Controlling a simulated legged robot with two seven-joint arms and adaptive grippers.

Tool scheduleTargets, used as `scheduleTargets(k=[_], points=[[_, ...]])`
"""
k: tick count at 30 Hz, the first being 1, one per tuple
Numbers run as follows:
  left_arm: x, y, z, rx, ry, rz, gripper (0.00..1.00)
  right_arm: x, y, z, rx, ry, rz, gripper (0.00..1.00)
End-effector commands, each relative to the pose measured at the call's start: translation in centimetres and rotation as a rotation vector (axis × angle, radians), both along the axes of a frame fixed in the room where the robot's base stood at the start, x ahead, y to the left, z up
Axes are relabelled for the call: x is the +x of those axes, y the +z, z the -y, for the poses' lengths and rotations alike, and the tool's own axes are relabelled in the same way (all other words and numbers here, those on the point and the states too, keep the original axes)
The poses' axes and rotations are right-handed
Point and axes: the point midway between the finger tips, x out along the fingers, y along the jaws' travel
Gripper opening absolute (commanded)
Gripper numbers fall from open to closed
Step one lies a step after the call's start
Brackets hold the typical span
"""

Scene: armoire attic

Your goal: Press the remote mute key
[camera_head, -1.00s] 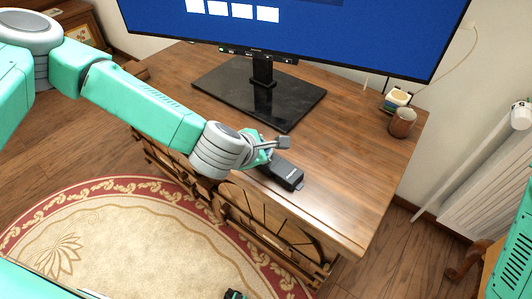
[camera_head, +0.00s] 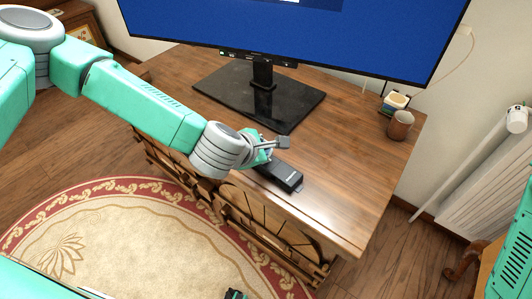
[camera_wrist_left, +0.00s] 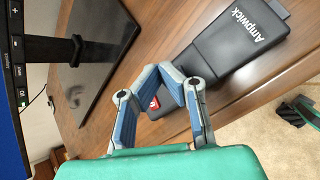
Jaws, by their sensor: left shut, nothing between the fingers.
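The black remote (camera_head: 282,175), a slim dark bar, lies on the wooden desk near its front edge. In the left wrist view the remote (camera_wrist_left: 238,42) shows a wide end lettered "Ampwick" and a red key (camera_wrist_left: 153,103) at its narrower end. My left gripper (camera_head: 268,146) is shut and empty over the remote's far-left end. In the left wrist view its fingertips (camera_wrist_left: 171,82) meet just beside the red key in the picture. The fingers hide part of the remote's keys, and I cannot tell whether they touch it. A dark and green part, probably my right gripper (camera_head: 236,295), shows at the bottom edge.
A large monitor (camera_head: 300,28) with a blue screen stands on a black base (camera_head: 225,88) behind the remote. A brown mug (camera_head: 400,125) and a small pale cup (camera_head: 395,102) stand at the desk's right. The front right of the desk (camera_head: 345,205) is clear.

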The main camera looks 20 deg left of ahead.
Motion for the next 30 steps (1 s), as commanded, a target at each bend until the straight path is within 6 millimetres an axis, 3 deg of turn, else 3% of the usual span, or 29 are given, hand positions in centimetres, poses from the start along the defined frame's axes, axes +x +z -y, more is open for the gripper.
scheduleTargets(k=[8, 24, 30], points=[[0.0, 0.0, 0.0, 0.0, 0.0, 0.0, 0.0, 0.0, 0.0, 0.0, 0.0, 0.0, 0.0, 0.4], [0.0, 5.0, 0.0, -0.001, 0.001, 0.0, 0.0, 0.0, 4.8, 0.0, 0.0, 0.0, 0.0, 0.4], [0.0, 4.9, 0.0, -0.001, 0.001, 0.0, 0.0, 0.0, 4.7, 0.0, 0.0, 0.0, 0.0, 0.4]])
